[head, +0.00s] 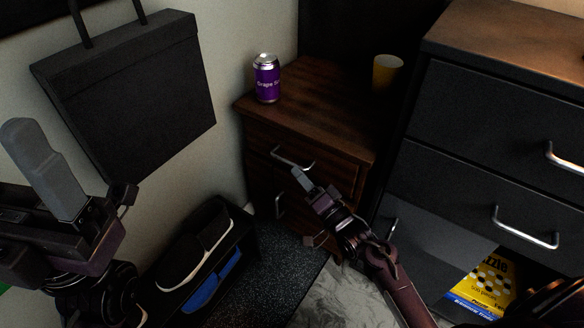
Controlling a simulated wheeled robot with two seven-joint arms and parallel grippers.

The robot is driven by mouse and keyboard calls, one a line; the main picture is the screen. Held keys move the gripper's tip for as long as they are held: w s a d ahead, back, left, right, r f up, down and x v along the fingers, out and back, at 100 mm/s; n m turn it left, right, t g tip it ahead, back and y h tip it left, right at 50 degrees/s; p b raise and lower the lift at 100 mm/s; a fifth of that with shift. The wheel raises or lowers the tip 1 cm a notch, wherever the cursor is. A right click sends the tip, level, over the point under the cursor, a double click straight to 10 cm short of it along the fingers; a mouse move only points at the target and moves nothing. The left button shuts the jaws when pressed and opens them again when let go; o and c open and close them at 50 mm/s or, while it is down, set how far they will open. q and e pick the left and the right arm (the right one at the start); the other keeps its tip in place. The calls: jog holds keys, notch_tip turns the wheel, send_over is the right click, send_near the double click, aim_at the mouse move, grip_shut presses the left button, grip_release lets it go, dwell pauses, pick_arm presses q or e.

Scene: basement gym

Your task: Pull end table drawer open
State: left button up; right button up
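The end table (318,82) is dark brown wood and stands in the corner. Its upper drawer (262,141) looks shut and has a silver bar handle (283,160). A lower drawer below it has a similar handle (279,207), partly hidden. My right gripper (308,208) is in front of the drawers, its fingers apart. One grey fingertip overlaps the area just below the upper handle; I cannot tell whether it touches. My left gripper (82,182) is open and empty at the left, away from the end table.
A purple can (266,80) and a yellow cup (387,72) stand on the end table. A black shelf unit (187,262) is at the lower left.

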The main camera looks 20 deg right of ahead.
aim_at(292, 164)
jog(key=shift+b+x, duration=0.55)
jog(key=shift+x, duration=1.7)
jog(key=shift+c, duration=0.4)
grip_shut()
